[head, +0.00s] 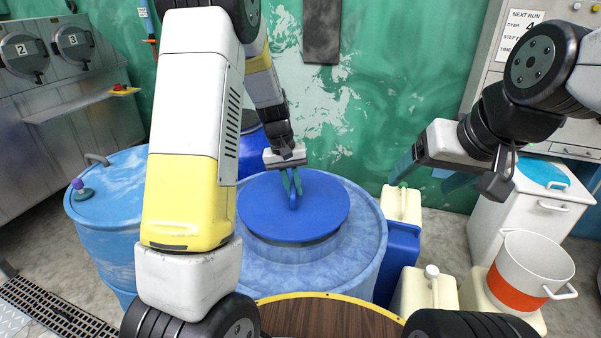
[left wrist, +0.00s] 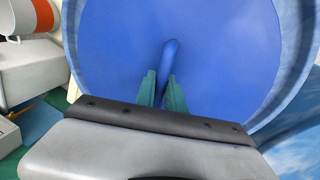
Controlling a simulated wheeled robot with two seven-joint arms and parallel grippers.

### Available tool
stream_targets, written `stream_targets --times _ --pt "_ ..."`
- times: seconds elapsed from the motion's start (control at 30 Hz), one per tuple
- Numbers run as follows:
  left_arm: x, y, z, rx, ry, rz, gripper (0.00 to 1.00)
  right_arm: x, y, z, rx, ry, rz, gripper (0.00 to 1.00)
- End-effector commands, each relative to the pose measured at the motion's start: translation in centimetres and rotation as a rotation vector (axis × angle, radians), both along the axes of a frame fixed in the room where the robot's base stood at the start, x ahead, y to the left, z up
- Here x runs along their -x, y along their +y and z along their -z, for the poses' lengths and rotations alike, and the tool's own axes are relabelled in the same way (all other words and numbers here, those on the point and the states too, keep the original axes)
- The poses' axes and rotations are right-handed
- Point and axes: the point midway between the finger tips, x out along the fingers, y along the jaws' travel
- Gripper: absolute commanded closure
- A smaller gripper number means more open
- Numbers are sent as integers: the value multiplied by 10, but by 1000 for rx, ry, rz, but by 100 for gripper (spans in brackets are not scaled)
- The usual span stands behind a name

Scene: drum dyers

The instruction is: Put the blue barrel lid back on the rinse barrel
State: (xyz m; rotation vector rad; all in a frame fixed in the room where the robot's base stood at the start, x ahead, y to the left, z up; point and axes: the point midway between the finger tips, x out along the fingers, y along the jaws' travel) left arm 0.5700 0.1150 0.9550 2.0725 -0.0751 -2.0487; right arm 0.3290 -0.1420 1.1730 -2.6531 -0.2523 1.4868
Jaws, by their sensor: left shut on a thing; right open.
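The blue barrel lid (head: 310,214) is a round disc with an upright handle in its middle. It sits over the top of the rinse barrel (head: 360,235), a light blue barrel in the middle of the head view. I cannot tell whether the lid rests on the barrel or hangs just above it. My left gripper (head: 292,184) is shut on the lid's handle. In the left wrist view the green fingers (left wrist: 162,92) flank the handle of the lid (left wrist: 225,45). My right gripper (head: 428,172) is open and empty, raised to the right of the barrel.
Another blue barrel (head: 118,200) stands at the left. Pale and blue canisters (head: 402,205) stand right of the rinse barrel. A white pot with an orange band (head: 530,265) and a white cabinet (head: 520,215) are at the right. A round wooden top (head: 320,320) is in front.

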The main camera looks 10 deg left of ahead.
Motion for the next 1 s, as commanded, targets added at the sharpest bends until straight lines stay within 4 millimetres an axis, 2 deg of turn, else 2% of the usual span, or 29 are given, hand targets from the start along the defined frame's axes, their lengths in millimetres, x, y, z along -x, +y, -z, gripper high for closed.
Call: stream_targets --times 0.5,1.0 --pt "0 0 27 1 -1 0 100 0 0 0 0 0 0 23" --pt "0 0 31 1 -1 0 100 0 0 0 0 0 0 23"
